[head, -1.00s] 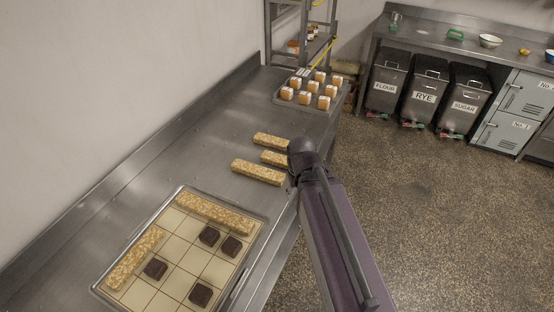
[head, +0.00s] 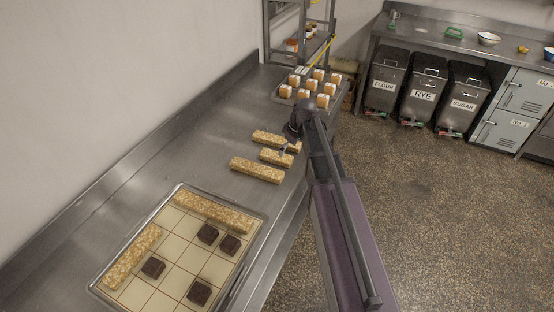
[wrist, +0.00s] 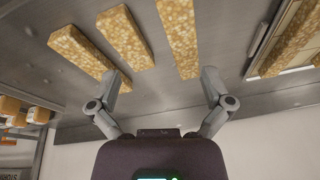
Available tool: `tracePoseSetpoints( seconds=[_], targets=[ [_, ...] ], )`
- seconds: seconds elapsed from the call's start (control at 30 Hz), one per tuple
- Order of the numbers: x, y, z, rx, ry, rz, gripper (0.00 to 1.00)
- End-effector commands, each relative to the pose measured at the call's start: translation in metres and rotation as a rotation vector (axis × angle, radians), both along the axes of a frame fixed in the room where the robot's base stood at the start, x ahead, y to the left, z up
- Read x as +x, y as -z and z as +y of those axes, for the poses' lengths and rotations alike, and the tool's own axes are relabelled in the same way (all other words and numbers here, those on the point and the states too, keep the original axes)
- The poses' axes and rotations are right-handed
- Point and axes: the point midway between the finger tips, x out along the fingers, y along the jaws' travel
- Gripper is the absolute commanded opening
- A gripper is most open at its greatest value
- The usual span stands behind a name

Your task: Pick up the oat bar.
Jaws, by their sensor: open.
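Three loose oat bars lie side by side on the steel counter: a far one (head: 268,138), a shorter middle one (head: 276,158) and a near one (head: 257,170). In the wrist view the far bar (wrist: 80,50) is at left, the middle bar (wrist: 125,38) beside it, and the near bar (wrist: 180,35) right of centre. My gripper (wrist: 162,77) is open and empty, its fingers spread. The left fingertip overlaps the far bar's end in the picture; the right one is just beside the near bar's end. In the head view my gripper (head: 287,148) is at the bars' right ends, partly hidden by my arm.
A gridded tray (head: 180,245) with two longer oat bars and several dark squares lies at the near end. A tray of orange-and-white cubes (head: 307,103) and a rack (head: 268,30) stand at the far end. A wall runs along the left.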

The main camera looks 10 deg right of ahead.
Motion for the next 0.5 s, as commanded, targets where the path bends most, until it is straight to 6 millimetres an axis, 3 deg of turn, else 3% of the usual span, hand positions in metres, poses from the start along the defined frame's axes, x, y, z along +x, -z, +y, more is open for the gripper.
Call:
tracePoseSetpoints(
  seconds=[0.03,0.2,0.5],
  targets=[
    [0.023,0.000,-0.006,0.010,-0.046,-0.027,1.00],
    [0.057,-0.001,-0.015,0.028,-0.177,-0.101,1.00],
    [0.071,-0.003,-0.020,0.034,-0.241,-0.143,1.00]
  ],
)
